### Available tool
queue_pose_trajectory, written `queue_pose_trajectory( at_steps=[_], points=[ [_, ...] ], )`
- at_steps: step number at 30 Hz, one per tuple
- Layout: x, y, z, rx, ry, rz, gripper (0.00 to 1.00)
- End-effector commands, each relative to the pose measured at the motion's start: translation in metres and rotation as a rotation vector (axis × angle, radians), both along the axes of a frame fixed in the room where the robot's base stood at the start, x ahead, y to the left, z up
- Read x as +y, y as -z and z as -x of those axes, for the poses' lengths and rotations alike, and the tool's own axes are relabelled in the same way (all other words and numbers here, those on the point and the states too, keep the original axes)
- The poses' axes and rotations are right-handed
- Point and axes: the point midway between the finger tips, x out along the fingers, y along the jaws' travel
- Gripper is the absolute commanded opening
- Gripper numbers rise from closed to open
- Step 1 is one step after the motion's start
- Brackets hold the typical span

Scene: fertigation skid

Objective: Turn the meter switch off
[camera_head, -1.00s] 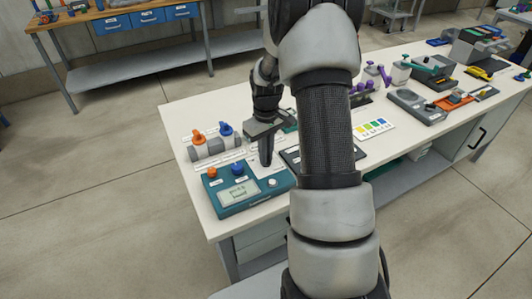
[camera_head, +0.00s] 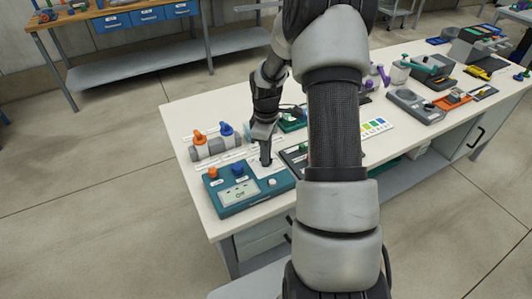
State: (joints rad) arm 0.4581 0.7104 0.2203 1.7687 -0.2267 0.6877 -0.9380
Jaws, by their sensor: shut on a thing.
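The meter (camera_head: 250,203) is a teal box at the near left corner of the white bench. It has an orange knob (camera_head: 212,172), a blue knob (camera_head: 237,169), a white button (camera_head: 272,182) and a grey display (camera_head: 240,193) that appears to read "Off". My gripper (camera_head: 266,160) points down at the white plate (camera_head: 270,170) on the meter's far right part. It is shut on the meter switch, which the fingers mostly hide. The lever's exact position cannot be made out.
Grey valves with an orange handle (camera_head: 199,137) and a blue handle (camera_head: 225,128) stand just behind the meter. A dark panel (camera_head: 294,158) lies close to its right. My arm hides part of the bench middle. More devices stand on the right.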

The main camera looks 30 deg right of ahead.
Motion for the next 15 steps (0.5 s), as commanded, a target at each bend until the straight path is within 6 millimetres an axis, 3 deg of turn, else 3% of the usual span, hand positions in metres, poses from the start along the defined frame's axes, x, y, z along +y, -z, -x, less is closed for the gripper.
queue_pose_trajectory(
  at_steps=[13,15],
  points=[
    [0.0000,-0.0010,-0.0012,-0.004,-0.013,0.001,0.00],
    [0.0000,-0.0010,-0.0012,-0.004,-0.013,0.001,0.19]
  ],
)
